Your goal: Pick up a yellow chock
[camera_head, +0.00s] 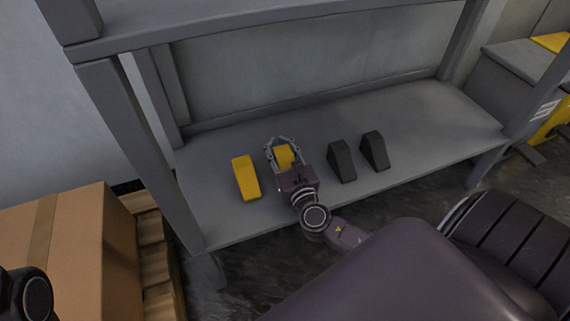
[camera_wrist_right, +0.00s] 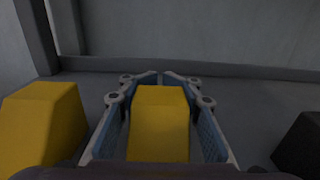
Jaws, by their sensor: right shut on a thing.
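Two yellow chocks are on the grey shelf (camera_head: 430,125). One yellow chock (camera_head: 285,156) is between the fingers of my right gripper (camera_head: 282,146), which is shut on it; the gripper hides part of it. In the right wrist view this chock (camera_wrist_right: 160,125) fills the space between the fingers. Whether it is lifted clear of the shelf I cannot tell. The other yellow chock (camera_head: 246,178) lies just left of my right gripper, and it also shows at the left of the right wrist view (camera_wrist_right: 42,125). My left gripper is not in view.
Two black chocks, one nearer (camera_head: 341,161) and one farther right (camera_head: 375,151), stand right of my gripper. The shelf has a post (camera_head: 140,150) at the left and an upper board (camera_head: 240,25) above. A cardboard box (camera_head: 75,250) on a pallet is at the lower left.

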